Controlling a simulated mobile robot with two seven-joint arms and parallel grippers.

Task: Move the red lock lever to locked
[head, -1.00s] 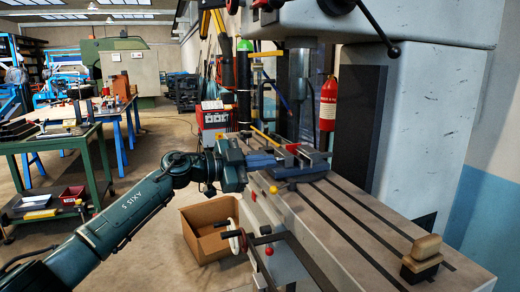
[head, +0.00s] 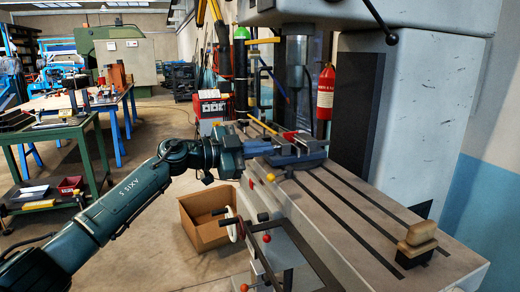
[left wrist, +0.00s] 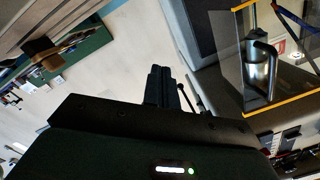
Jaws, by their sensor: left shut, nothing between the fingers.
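A small red piece (head: 289,135) shows at the grey-blue vise (head: 312,147) on the machine table in the head view. Red knobs (head: 266,238) also show on the machine's front, lower down. I cannot tell which of these is the lock lever, or its position. My left gripper (head: 262,147) reaches in beside the vise, apart from the lower knobs; whether it touches anything is unclear. In the left wrist view its dark fingers (left wrist: 159,87) are together and empty. A thin dark rod (left wrist: 188,98) shows just right of them. My right gripper is not in view.
The slotted machine table (head: 345,203) is mostly clear, with a wooden-handled block (head: 417,242) at its near end. A cardboard box (head: 203,225) stands on the floor. A transparent yellow-edged guard (left wrist: 232,65) stands close in the left wrist view.

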